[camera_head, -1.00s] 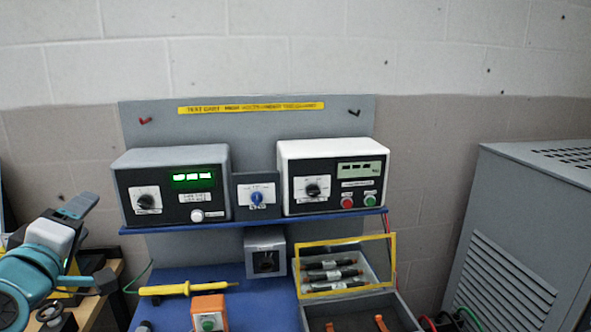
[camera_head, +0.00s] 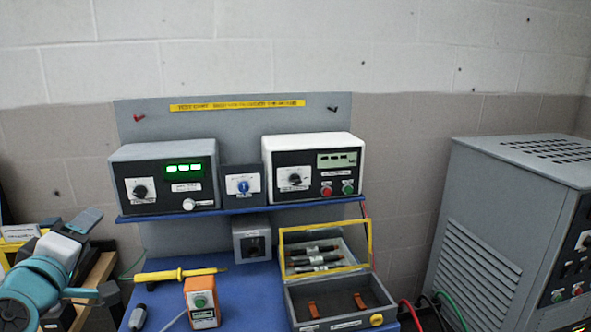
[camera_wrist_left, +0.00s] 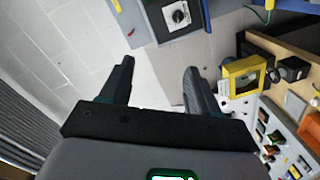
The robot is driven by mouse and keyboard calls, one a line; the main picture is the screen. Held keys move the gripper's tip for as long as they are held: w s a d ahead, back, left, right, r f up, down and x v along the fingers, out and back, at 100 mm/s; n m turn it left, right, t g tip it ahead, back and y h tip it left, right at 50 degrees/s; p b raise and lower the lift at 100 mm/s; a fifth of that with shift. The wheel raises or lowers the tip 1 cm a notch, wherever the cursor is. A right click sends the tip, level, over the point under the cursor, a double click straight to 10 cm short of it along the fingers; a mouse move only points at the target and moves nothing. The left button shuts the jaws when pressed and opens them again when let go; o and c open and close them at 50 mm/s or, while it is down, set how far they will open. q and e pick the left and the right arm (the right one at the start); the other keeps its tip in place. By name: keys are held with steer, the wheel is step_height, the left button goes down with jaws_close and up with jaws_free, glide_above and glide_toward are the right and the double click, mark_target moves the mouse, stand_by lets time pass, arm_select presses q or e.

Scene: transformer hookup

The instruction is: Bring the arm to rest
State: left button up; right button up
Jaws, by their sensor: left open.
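My left gripper (camera_head: 97,258) shows at the lower left of the head view, on my teal and grey arm, left of the blue bench. In the left wrist view its two dark fingers (camera_wrist_left: 158,85) stand apart with nothing between them. My right gripper is in neither view.
The blue bench (camera_head: 240,295) carries a yellow probe (camera_head: 170,275), an orange box (camera_head: 201,300) and an open grey case (camera_head: 340,297) with a yellow-framed lid. Two meters (camera_head: 165,178) stand on a shelf above. A grey cabinet (camera_head: 490,235) stands at the right.

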arm_select(q)
steer(key=w+d+f+m+g+h, duration=0.15)
steer(key=d+f, duration=0.25)
steer(key=f, duration=0.7)
steer(key=d+f+m+g+h, duration=0.1)
steer(key=d+f+m+g, duration=0.2)
steer(key=f, duration=0.8)
steer(key=w+d+f+m+g+h, duration=0.1)
steer(key=d+f+m+g+h, duration=0.2)
steer(key=f, duration=0.8)
steer(key=s+d+f+m+g+h+b, duration=0.1)
steer(key=s+d+f+m+g+b, duration=0.1)
steer(key=s+d+f, duration=0.5)
steer(key=s+d+f+m+g+h+b, duration=0.1)
steer(key=s+d+f+g+b, duration=0.3)
steer(key=s+f, duration=1.3)
step_height(320, 180, down, 5)
steer(key=d+m+g, duration=0.1)
steer(key=d+g, duration=0.1)
steer(key=g, duration=0.1)
steer(key=shift+s+d+f+m, duration=0.2)
steer(key=shift+s+d+m, duration=0.1)
steer(key=shift+d+m, duration=0.05)
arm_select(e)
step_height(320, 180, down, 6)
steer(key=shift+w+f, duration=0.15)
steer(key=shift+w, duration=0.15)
